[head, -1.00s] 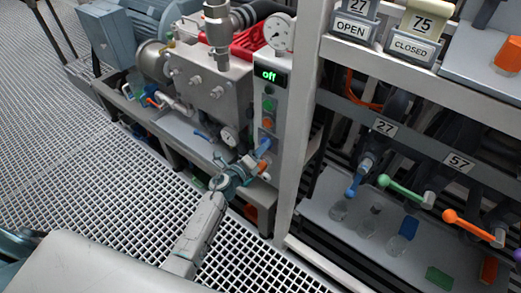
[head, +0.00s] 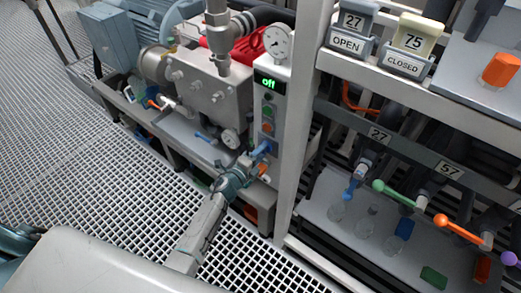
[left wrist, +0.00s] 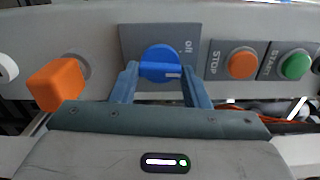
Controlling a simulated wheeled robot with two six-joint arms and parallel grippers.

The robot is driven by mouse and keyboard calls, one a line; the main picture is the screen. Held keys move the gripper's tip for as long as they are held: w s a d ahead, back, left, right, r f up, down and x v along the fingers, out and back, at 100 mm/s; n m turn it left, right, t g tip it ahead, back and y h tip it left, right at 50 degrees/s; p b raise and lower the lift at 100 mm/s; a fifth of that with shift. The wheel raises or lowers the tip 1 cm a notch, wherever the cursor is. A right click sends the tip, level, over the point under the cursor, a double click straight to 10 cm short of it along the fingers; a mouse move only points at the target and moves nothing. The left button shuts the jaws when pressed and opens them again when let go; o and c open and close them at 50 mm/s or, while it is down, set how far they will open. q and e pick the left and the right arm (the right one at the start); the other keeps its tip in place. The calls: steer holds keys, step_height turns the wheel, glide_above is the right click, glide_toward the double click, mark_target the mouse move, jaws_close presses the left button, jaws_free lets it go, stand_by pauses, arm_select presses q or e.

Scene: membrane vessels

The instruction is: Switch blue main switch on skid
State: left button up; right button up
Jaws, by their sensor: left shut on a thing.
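The blue main switch (head: 264,147) is on the front of the narrow grey control panel (head: 273,88). In the left wrist view the round blue knob (left wrist: 160,62) sits on a dark plate lettered "off", with a white mark toward its lower right. My left gripper (head: 254,155) reaches the switch from below left. In the left wrist view its two blue-grey fingers (left wrist: 160,80) lie on either side of the knob, shut on it. The green display (head: 270,83) above reads "off". My right gripper is not in view.
An orange STOP button (left wrist: 242,65) and a green START button (left wrist: 295,66) sit right of the switch in the left wrist view. An orange block-shaped handle (left wrist: 56,84) is close on the left. A white post (head: 302,130) stands right of the panel; open grating floor (head: 110,190) lies left.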

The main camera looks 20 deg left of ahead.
arm_select(q)
steer(key=n+p, duration=0.3)
steer(key=n, duration=0.2)
steer(key=shift+r+n, duration=0.1)
steer(key=shift+n, duration=0.2)
steer(key=shift+n+p, duration=0.6)
steer(key=shift+n, duration=0.1)
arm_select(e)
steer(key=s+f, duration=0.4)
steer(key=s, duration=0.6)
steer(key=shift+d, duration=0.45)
arm_select(q)
steer(key=o, duration=1)
steer(key=v, duration=1)
steer(key=shift+s+a, duration=0.15)
steer(key=shift+s, duration=0.25)
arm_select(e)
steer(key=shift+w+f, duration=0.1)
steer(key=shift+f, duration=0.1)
